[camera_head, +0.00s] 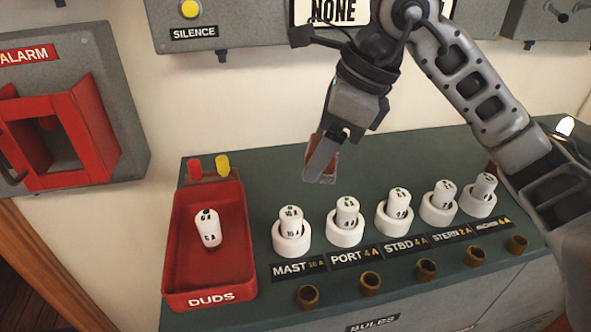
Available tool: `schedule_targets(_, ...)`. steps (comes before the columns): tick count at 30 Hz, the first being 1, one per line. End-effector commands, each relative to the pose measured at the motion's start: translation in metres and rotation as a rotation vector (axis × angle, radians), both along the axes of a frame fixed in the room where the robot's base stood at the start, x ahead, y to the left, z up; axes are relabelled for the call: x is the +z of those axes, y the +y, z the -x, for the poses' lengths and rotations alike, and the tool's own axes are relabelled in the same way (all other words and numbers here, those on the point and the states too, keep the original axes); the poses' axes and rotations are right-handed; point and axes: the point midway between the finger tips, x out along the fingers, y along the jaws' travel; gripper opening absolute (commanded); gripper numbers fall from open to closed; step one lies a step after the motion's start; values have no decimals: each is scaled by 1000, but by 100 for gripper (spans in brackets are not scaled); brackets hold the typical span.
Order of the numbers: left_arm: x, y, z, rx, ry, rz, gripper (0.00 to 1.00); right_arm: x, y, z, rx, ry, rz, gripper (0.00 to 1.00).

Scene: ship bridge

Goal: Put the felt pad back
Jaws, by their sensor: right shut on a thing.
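My right gripper (322,168) comes in from the upper right and points down. It is shut on a small flat reddish-brown piece, which looks like the felt pad (329,172). The gripper's finger hides part of the pad. The pad is over the back part of the green bench top, behind the MAST and PORT fuse holders; it appears to be held above the surface, but the gap is hard to tell. My left gripper is not in view.
Several white fuses stand in white holders (292,240) along the green bench (262,172), behind labels and brass sockets (308,297). A red DUDS tray (181,283) at left holds one white fuse (208,228). Red and yellow pegs (223,166) stand behind it. A red alarm box (93,130) is on the wall.

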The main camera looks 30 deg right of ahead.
Motion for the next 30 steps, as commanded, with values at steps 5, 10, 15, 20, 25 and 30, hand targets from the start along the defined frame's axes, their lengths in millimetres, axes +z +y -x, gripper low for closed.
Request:
schedule_targets(5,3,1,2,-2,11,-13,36,-19,-7,-45,0,7,-3,38)
schedule_targets(10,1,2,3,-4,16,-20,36,-52,-11,-71,2,6,-2,38)
schedule_targets(15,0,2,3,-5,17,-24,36,-68,-13,-84,4,2,0,38)
schedule_targets(20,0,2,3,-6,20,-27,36,-80,-15,-93,2,3,0,38)
schedule_targets(25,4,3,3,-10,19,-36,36,-104,-15,-94,5,5,0,38)
schedule_targets(30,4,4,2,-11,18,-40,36,-111,-15,-94,4,-1,0,38)
